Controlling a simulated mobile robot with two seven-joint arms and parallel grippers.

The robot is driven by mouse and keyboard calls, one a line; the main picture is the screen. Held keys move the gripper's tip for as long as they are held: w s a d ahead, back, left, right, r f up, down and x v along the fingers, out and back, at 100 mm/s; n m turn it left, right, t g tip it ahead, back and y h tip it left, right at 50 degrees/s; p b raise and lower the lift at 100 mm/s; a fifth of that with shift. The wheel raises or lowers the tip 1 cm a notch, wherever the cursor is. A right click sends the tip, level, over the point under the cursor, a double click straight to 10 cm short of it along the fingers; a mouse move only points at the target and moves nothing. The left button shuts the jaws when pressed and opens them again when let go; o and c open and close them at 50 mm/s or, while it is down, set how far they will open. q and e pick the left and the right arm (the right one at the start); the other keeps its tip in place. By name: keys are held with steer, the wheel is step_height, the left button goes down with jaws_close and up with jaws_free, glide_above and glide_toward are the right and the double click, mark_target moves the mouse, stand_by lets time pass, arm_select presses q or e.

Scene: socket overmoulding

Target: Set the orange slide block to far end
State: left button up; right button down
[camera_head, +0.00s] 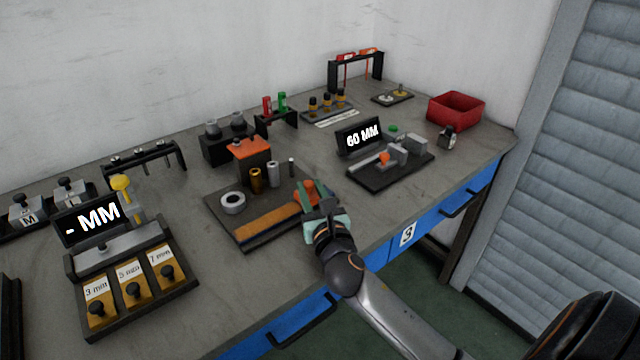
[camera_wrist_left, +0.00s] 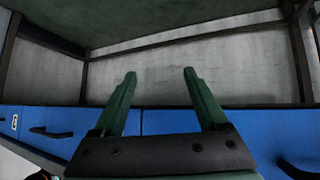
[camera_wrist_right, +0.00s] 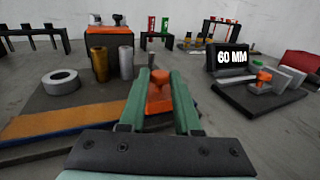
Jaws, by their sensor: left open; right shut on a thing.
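The orange slide block (camera_head: 303,187) is at the right end of a tan strip (camera_head: 262,221) on a dark base plate (camera_head: 228,222). My right gripper (camera_head: 316,188) reaches it from the front. In the right wrist view the green fingers are shut on the block (camera_wrist_right: 160,90), which stands upright between them. In the left wrist view my left gripper (camera_wrist_left: 160,75) is open and empty, facing the blue drawer fronts (camera_wrist_left: 215,120) below the table top.
A grey ring (camera_head: 232,202), a brass cylinder (camera_head: 256,180) and an orange-topped block (camera_head: 252,148) stand on or behind the plate. A fixture with a "60 MM" display (camera_head: 361,138) is to the right. A "- MM" display (camera_head: 92,219) is at the left.

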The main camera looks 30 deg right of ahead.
steer(key=p, duration=0.2)
glide_above(259, 238)
steer(key=d, duration=0.2)
steer(key=shift+w+a, duration=0.1)
steer(key=shift+a, duration=0.85)
steer(key=shift+a+f, duration=0.1)
steer(key=c, duration=0.6)
jaws_free()
steer(key=shift+c, duration=0.2)
arm_select(q)
steer(key=shift+s+a+r, duration=0.1)
steer(key=shift+a+r, duration=0.05)
steer(key=shift+r, duration=0.75)
steer(key=shift+r, duration=0.1)
